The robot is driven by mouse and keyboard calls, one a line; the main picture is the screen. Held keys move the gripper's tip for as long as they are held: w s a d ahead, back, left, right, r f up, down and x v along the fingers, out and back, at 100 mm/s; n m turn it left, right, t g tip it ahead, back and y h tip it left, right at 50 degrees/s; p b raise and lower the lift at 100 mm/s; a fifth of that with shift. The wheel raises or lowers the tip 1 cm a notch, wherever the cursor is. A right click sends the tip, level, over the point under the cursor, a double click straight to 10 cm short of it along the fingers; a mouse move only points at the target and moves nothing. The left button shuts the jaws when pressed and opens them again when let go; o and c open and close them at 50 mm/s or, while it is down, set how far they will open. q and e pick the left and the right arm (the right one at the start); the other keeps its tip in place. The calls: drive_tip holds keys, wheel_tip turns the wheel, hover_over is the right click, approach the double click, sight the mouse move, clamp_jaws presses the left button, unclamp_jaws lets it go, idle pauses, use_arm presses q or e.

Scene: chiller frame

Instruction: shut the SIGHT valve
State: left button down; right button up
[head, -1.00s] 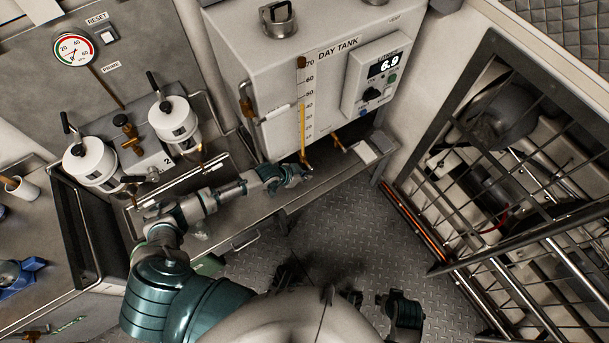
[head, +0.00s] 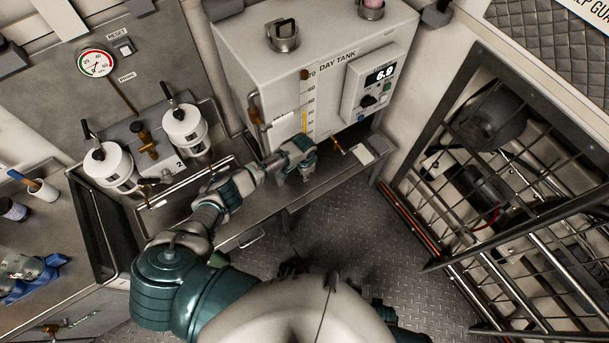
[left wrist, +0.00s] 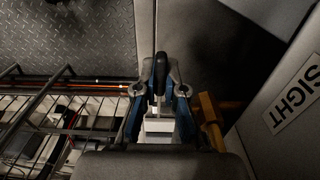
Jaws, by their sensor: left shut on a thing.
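The day tank (head: 262,65) is a pale box with a scaled sight glass (head: 305,122) on its front, part filled with yellow. My left gripper (head: 306,172) is at the foot of the glass and hides the valve there in the head view. In the left wrist view my left gripper (left wrist: 160,90) has its blue fingers closed around a slim dark handle (left wrist: 160,72), seemingly the SIGHT valve's lever. Brass pipework (left wrist: 210,118) is just right of the fingers. The SIGHT label (left wrist: 292,95) is at the right. My right gripper is not clearly seen.
Another brass tap (head: 339,146) sticks out right of the gripper. A control box (head: 372,85) reads 6.9. A steel ledge (head: 335,172) runs below the tank. A barred cage (head: 480,160) stands at the right, with open plate floor (head: 335,220) between.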

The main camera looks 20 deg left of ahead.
use_arm(q)
drive_tip(key=shift+w+r+g+y, duration=0.2)
drive_tip(key=shift+w+g+y, duration=0.05)
drive_tip(key=shift+g+y, duration=0.15)
idle(0.3)
drive_tip(key=c, duration=1.4)
unclamp_jaws()
drive_tip(key=shift+o, duration=0.8)
drive_tip(key=shift+s, duration=0.15)
drive_tip(key=r, duration=0.7)
drive_tip(key=shift+w+d+r, duration=0.15)
drive_tip(key=shift+w+d, duration=0.05)
drive_tip(key=shift+w, duration=0.1)
